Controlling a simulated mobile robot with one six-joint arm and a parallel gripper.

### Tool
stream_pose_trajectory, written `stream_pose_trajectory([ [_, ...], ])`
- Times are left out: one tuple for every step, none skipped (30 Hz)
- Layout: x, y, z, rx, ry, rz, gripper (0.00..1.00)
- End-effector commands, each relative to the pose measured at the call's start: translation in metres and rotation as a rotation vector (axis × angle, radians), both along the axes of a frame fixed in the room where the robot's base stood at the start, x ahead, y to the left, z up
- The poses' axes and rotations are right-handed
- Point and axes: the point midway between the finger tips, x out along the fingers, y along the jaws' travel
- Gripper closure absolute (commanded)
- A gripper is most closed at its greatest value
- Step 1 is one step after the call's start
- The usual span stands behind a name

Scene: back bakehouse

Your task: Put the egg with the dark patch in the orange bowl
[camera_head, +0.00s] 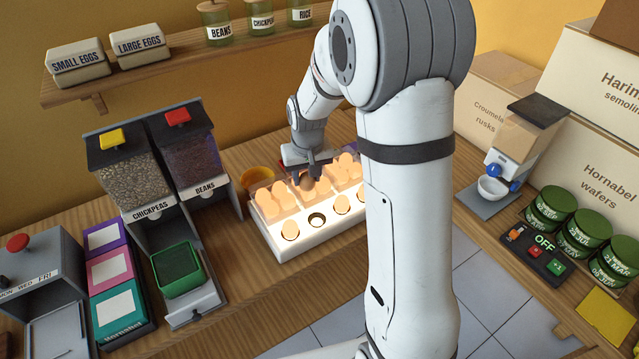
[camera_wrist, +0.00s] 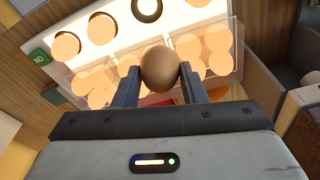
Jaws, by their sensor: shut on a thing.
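My gripper (camera_head: 306,180) is shut on a brown egg (camera_wrist: 160,68), which sits between the two fingers in the wrist view. No dark patch can be made out on the side of the egg that shows. The egg is above the back part of a white lit egg box (camera_head: 278,249). An orange bowl (camera_head: 257,176) stands behind the left end of the box, partly hidden by it. My gripper is to the right of the bowl in the head view.
Clear trays of pale eggs (camera_head: 272,206) line the box's back. Its front row has eggs (camera_head: 342,204) on lit holes and one empty hole (camera_head: 317,220). Two dispensers (camera_head: 133,175) stand left, under a shelf (camera_head: 150,75). Green tins (camera_head: 550,204) stand right.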

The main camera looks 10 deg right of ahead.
Motion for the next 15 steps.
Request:
stream_pose_trajectory([
  [0.009, 0.006, 0.003, 0.0, 0.0, 0.002, 0.7],
  [0.014, 0.01, 0.004, 0.001, -0.001, 0.002, 0.7],
  [0.021, 0.014, 0.005, 0.001, -0.001, 0.002, 0.7],
  [0.026, 0.017, 0.006, 0.001, 0.0, 0.002, 0.7],
  [0.031, 0.021, 0.008, 0.001, -0.001, 0.001, 0.7],
  [0.037, 0.025, 0.006, 0.001, 0.0, 0.002, 0.7],
  [0.042, 0.028, 0.007, 0.001, 0.0, 0.002, 0.7],
  [0.047, 0.031, 0.007, 0.0, 0.0, 0.002, 0.7],
  [0.054, 0.036, 0.007, 0.0, 0.0, 0.001, 0.7],
  [0.059, 0.039, 0.007, 0.0, -0.001, 0.001, 0.7],
  [0.064, 0.042, 0.005, 0.0, 0.0, 0.002, 0.7],
  [0.071, 0.047, 0.004, 0.0, 0.001, 0.002, 0.7],
  [0.076, 0.05, 0.003, 0.0, 0.0, 0.002, 0.7],
  [0.081, 0.053, 0.003, 0.0, 0.0, 0.001, 0.7],
  [0.087, 0.057, 0.0, 0.0, 0.0, 0.001, 0.7],
])
